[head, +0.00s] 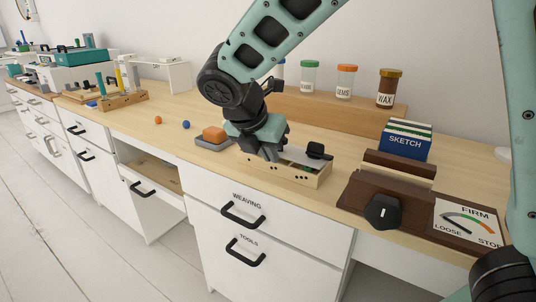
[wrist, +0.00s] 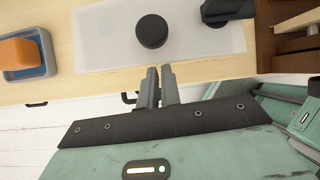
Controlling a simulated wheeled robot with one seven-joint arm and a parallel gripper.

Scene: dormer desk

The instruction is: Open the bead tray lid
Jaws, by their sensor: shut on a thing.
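The bead tray (head: 298,173) is a low pale wooden box near the desk's front edge. Its pale, translucent lid (wrist: 205,45) fills the top of the wrist view and shows in part in the head view (head: 298,156). A round black knob (wrist: 152,31) stands on the lid in the wrist view. A black fitting (head: 316,150) is at the tray's right end. My gripper (head: 268,155) is low over the tray's left part. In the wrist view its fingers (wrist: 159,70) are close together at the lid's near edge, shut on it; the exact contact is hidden.
An orange block (head: 214,133) on a grey-blue holder is left of the tray. A dark wooden device with a black knob (head: 382,212) and the SKETCH box (head: 405,140) are at right. Labelled jars stand behind. Free desk lies at left around two small balls.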

